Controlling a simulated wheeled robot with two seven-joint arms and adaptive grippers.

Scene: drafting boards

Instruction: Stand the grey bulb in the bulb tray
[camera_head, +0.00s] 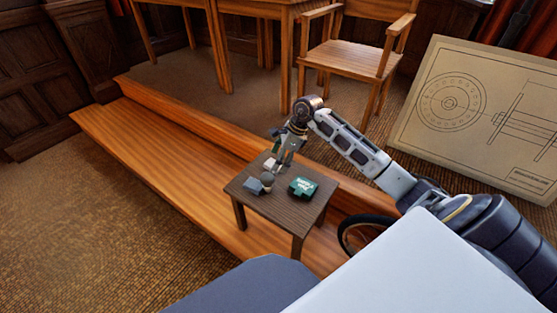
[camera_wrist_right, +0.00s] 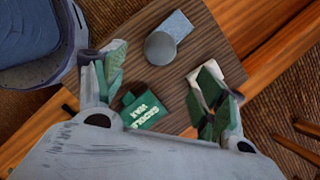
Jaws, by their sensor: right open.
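The grey bulb, as I take it, is the rounded dark grey thing (camera_head: 267,179) on the small dark table (camera_head: 255,204). In the right wrist view it shows as a grey disc (camera_wrist_right: 160,48), touching or overlapping a blue-grey block (camera_wrist_right: 175,25). A pale thing (camera_head: 270,164) lies at the table's far side, partly hidden behind a finger in the wrist view; I cannot tell whether it or the block is the bulb tray. My right gripper (camera_head: 284,167) is open and empty above the table, its green-padded fingers (camera_wrist_right: 163,82) wide apart. My left gripper is not in view.
A green box with pale lettering (camera_head: 303,187) sits on the table's right side, also seen between the fingers in the wrist view (camera_wrist_right: 145,111). A wooden step (camera_head: 160,140) runs behind the table. A chair (camera_head: 350,60) and a drawing board (camera_head: 480,115) stand beyond.

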